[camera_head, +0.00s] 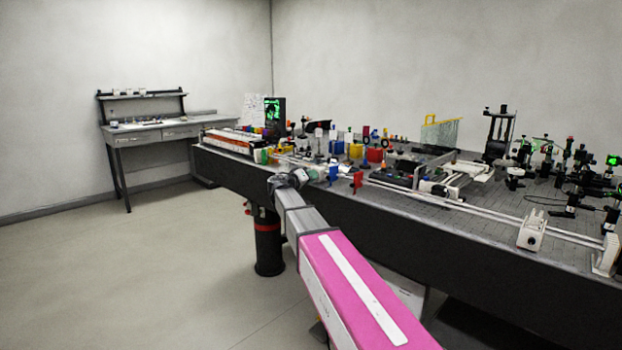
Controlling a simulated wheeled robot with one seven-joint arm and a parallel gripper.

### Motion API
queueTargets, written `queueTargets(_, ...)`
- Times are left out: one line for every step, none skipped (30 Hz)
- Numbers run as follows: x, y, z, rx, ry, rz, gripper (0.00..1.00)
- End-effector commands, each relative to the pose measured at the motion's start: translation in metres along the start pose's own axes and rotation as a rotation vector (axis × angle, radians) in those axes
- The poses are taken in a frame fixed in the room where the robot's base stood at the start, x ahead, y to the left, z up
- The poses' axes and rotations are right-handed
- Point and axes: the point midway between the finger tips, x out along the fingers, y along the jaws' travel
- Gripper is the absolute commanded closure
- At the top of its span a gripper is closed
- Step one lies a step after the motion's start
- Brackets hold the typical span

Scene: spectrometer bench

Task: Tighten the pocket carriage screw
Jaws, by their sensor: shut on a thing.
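My arm reaches from the lower right to the near edge of the optical bench (400,213). My gripper (306,174) is at the arm's far end, small in view and close to the bench's near edge. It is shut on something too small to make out. The pocket carriage screw cannot be picked out at this size. A pale carriage-like block (532,232) sits on the long rails at the right, well away from my gripper. I cannot tell whether it is the pocket carriage.
A blue piece (333,173) and a red piece (357,182) stand just right of my gripper. Many optics mounts crowd the bench behind and at the right. A side desk (160,132) with a shelf stands at the left wall. The floor at the left is clear.

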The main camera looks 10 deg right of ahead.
Motion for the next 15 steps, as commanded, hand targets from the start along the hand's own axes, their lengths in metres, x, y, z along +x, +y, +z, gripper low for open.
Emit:
queueTargets(-0.0005,-0.0008,0.0007,0.015,-0.001,-0.003,1.00)
queueTargets(-0.0005,-0.0008,0.0007,0.023,-0.001,-0.003,1.00)
queueTargets(-0.0005,-0.0008,0.0007,0.032,-0.001,-0.003,1.00)
queueTargets(-0.0005,-0.0008,0.0008,0.037,-0.001,-0.003,1.00)
queueTargets(-0.0005,-0.0008,0.0008,0.042,-0.001,-0.003,1.00)
queueTargets(-0.0005,-0.0009,0.0008,0.048,-0.001,-0.003,1.00)
queueTargets(-0.0005,-0.0009,0.0008,0.051,-0.001,-0.003,1.00)
queueTargets(-0.0006,-0.0009,0.0008,0.053,-0.001,-0.003,1.00)
queueTargets(-0.0006,-0.0009,0.0008,0.055,-0.001,-0.003,1.00)
queueTargets(-0.0006,-0.0009,0.0008,0.056,-0.001,-0.003,1.00)
queueTargets(-0.0006,-0.0009,0.0008,0.056,-0.001,-0.003,1.00)
queueTargets(-0.0006,-0.0010,0.0009,0.057,-0.001,-0.003,1.00)
queueTargets(-0.0006,-0.0010,0.0009,0.057,-0.001,-0.003,1.00)
queueTargets(-0.0006,-0.0010,0.0009,0.057,-0.001,-0.003,1.00)
queueTargets(-0.0006,-0.0010,0.0008,0.056,-0.001,-0.003,1.00)
